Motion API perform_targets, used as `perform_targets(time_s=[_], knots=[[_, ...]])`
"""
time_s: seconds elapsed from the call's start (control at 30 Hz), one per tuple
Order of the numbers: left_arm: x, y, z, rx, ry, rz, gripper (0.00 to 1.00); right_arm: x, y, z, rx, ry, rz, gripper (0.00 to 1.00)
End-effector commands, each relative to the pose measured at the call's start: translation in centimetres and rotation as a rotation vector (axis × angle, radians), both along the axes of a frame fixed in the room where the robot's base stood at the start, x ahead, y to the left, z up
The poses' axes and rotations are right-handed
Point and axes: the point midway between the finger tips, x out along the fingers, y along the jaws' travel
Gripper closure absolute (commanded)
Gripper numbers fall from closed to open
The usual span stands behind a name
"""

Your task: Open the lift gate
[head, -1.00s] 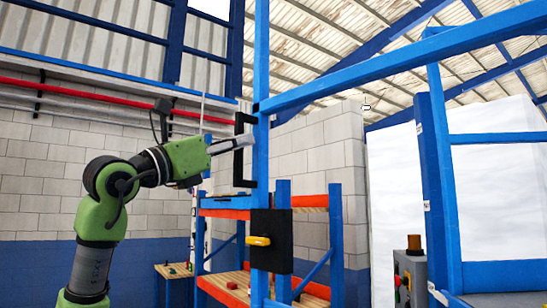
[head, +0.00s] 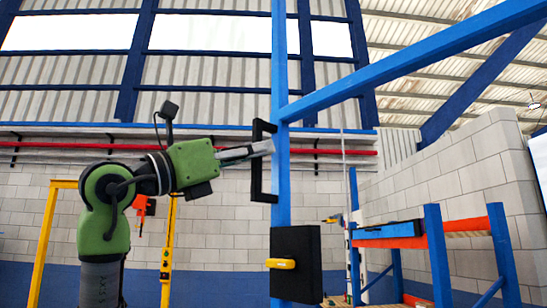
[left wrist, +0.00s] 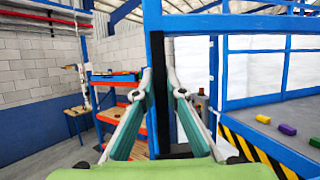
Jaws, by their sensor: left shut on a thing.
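The lift gate is a blue frame with an upright post (head: 281,190) and a beam (head: 400,65) rising to the right. A black bar handle (head: 257,175) is fixed on the post's left side. A black box with a yellow latch lever (head: 282,264) sits lower on the post; the lever lies level. My left gripper (head: 262,148) reaches in from the left and is shut on the handle's upright bar. My right gripper is out of view.
An orange and blue rack (head: 430,240) stands behind, right of the post. A yellow frame (head: 50,235) stands at the left by the block wall. The left wrist view shows a railed platform with a striped edge (left wrist: 262,158) and small coloured blocks at right.

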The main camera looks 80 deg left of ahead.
Motion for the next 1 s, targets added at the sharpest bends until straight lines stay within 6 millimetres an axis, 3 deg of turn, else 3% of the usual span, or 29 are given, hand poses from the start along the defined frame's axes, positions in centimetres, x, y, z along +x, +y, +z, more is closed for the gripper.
perform_targets(time_s=[0.53, 0.6, 1.0], knots=[[-0.78, -0.46, 0.08, 0.001, -0.003, -0.007, 1.00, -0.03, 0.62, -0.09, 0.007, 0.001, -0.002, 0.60], [-0.77, -0.45, 0.08, 0.001, -0.003, -0.007, 0.73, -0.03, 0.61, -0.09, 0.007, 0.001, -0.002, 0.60], [-1.00, -0.51, -0.06, 0.001, -0.002, -0.004, 0.72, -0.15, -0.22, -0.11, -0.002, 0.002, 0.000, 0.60]])
